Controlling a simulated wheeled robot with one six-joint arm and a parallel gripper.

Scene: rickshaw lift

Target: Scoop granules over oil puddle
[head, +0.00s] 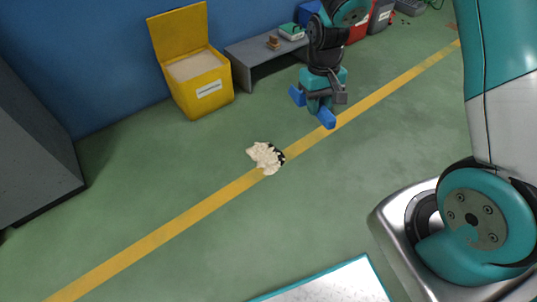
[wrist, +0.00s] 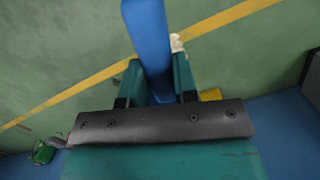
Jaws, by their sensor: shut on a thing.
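My gripper (head: 318,104) is shut on a blue tool, likely the scoop (head: 326,118), above the floor to the upper right of the puddle. In the wrist view the blue scoop (wrist: 150,40) stands between the teal fingers; whether it holds granules is hidden. A pale heap of granules (head: 263,155) lies on the floor by the yellow line. The dark oil puddle (head: 281,156) shows along the heap's right edge. A yellow bin (head: 205,92) with its lid up holds pale granules (head: 193,66) by the wall.
A grey bench (head: 262,52) with small items stands right of the bin. More bins, including a red one (head: 357,28), line the wall. A grey cabinet (head: 35,130) stands at left. The green floor around the heap is clear.

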